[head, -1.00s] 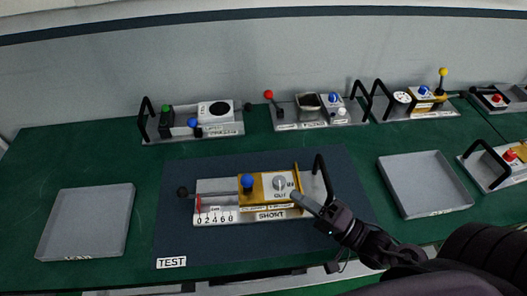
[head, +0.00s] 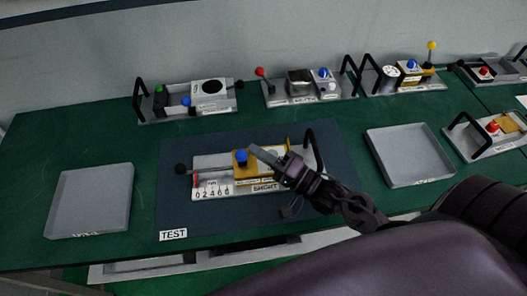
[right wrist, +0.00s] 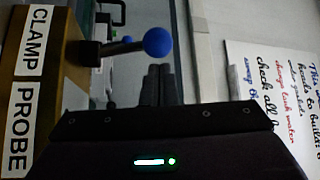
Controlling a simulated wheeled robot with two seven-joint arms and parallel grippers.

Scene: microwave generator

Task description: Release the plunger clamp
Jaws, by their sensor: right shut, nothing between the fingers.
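The test unit lies on the dark TEST mat (head: 215,225). It has a pale base (head: 232,190), a yellow block (head: 240,169), a blue knob (head: 241,157) and a plunger rod with a black ball (head: 180,169) at its left end. My right gripper (head: 255,152) is shut and empty, over the block just right of the blue knob, hiding part of the block's top. In the right wrist view, the blue ball (right wrist: 158,42) on its stem appears close above the shut dark fingers (right wrist: 160,84); contact cannot be told. The block's label (right wrist: 30,90) reads CLAMP and PROBE.
A black handle (head: 313,145) stands at the unit's right end, close to my right arm. Grey trays stand left (head: 90,200) and right (head: 408,156). Several other units (head: 187,101) line the back. The mat left of the unit is clear.

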